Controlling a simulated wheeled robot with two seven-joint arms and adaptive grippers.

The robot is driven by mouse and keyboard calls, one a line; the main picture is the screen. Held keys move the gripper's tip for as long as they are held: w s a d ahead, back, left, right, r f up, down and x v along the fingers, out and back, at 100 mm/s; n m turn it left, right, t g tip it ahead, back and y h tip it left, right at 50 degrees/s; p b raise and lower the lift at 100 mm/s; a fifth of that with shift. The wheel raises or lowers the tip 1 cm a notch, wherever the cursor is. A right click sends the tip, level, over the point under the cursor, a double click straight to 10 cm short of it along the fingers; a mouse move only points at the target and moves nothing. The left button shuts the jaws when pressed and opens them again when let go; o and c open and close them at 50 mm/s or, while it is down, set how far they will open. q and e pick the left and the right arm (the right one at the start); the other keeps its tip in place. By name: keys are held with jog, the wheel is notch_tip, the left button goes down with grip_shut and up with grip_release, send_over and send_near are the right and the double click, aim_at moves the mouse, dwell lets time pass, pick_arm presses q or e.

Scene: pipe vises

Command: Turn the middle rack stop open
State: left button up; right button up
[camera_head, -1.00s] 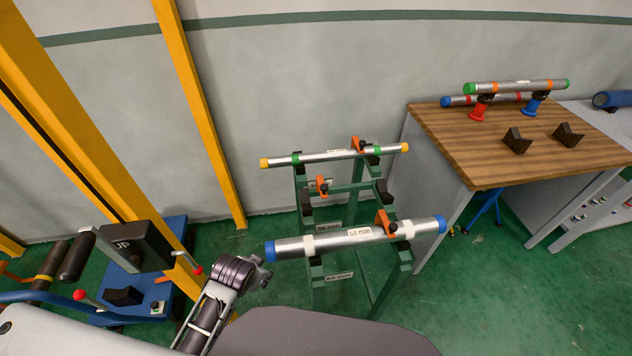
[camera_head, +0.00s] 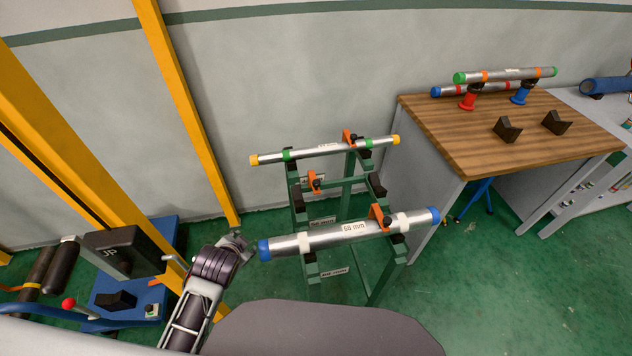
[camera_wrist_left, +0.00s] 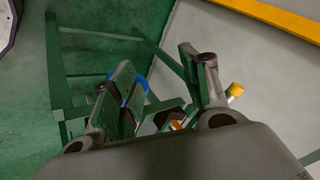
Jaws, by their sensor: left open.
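The green rack (camera_head: 329,187) stands in the middle of the head view. Its middle stop (camera_head: 314,182) is a small orange piece with a dark knob, on the middle level, where no pipe lies. My left gripper (camera_head: 238,243) is left of the rack, close to the blue end cap of the front pipe (camera_head: 350,233); contact cannot be told. In the left wrist view its fingers (camera_wrist_left: 163,92) are spread, with nothing held. A small orange part (camera_wrist_left: 176,125) shows low between them, partly hidden. My right gripper is not in view.
A yellow-capped pipe (camera_head: 325,150) lies on the rack's back level; its yellow cap (camera_wrist_left: 235,90) shows in the wrist view. Orange stops stand by the back (camera_head: 349,137) and front (camera_head: 380,216) pipes. A wooden bench (camera_head: 450,135) is right; a yellow post (camera_head: 187,115) is left.

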pick_arm(q)
jog(key=w+a+r+m+t+y, duration=0.1)
jog(key=w+r+m+t, duration=0.1)
jog(key=w+m+t, duration=0.35)
jog(key=m+t+h, duration=0.3)
jog(key=m+h, duration=0.8)
jog(key=m, duration=1.8)
send_near(314, 184)
jog(key=shift+v, duration=1.2)
jog(key=shift+w+d, duration=0.15)
jog(key=shift+p+x, duration=1.35)
jog(key=shift+x, duration=5.35)
jog(key=shift+c, duration=0.5)
